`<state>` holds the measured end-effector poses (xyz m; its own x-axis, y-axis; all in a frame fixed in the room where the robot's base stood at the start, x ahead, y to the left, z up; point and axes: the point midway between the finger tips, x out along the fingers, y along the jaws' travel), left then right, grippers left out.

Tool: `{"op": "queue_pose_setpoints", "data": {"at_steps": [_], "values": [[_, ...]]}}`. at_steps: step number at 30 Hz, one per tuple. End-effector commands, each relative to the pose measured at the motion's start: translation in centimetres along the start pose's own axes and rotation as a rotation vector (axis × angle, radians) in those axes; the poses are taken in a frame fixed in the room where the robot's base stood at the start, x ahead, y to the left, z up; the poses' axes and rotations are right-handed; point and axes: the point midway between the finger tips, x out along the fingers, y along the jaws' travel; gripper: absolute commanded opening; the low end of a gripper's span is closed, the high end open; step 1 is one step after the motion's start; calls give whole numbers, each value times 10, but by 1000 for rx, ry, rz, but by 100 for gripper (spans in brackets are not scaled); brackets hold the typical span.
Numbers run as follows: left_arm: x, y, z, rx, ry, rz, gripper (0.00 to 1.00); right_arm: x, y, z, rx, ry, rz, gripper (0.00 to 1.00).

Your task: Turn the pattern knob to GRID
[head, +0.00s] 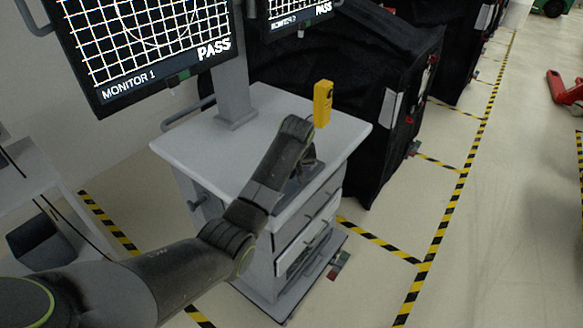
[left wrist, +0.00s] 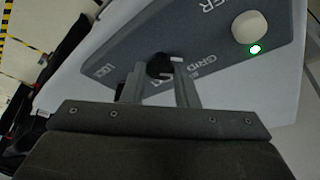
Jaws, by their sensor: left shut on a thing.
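The black pattern knob (left wrist: 159,66) sits on a dark grey panel (left wrist: 128,46) in the left wrist view. The word GRID (left wrist: 206,61) is printed to its right, and a short pale mark lies between knob and word. Another label left of the knob is too small to read. My left gripper (left wrist: 160,84) is shut on the knob, one finger on each side. In the head view my left arm hides the knob and most of the panel. Monitor 1 (head: 150,40) shows a white grid with a curved line and the word PASS. My right gripper is not in view.
A white round knob (left wrist: 249,27) and a lit green button (left wrist: 255,49) are on the same panel. A yellow device (head: 323,103) stands on the grey cart (head: 215,150). Black-covered carts (head: 380,110) stand behind.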

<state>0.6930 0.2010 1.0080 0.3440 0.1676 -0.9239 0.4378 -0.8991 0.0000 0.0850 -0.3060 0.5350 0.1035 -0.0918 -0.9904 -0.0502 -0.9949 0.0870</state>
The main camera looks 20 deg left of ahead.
Motion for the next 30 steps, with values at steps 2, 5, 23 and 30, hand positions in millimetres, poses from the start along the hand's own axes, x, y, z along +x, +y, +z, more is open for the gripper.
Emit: {"op": "queue_pose_setpoints", "data": {"at_steps": [2, 5, 23, 30], "values": [[-1, 0, -1, -1, 3, 1, 4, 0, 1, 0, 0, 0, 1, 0], [-1, 0, -1, 0, 3, 1, 40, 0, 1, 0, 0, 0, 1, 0], [-20, 1, -1, 1, 4, 3, 48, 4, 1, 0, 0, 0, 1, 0], [-68, 1, -1, 0, 6, 6, 48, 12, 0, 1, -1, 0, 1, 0]]}}
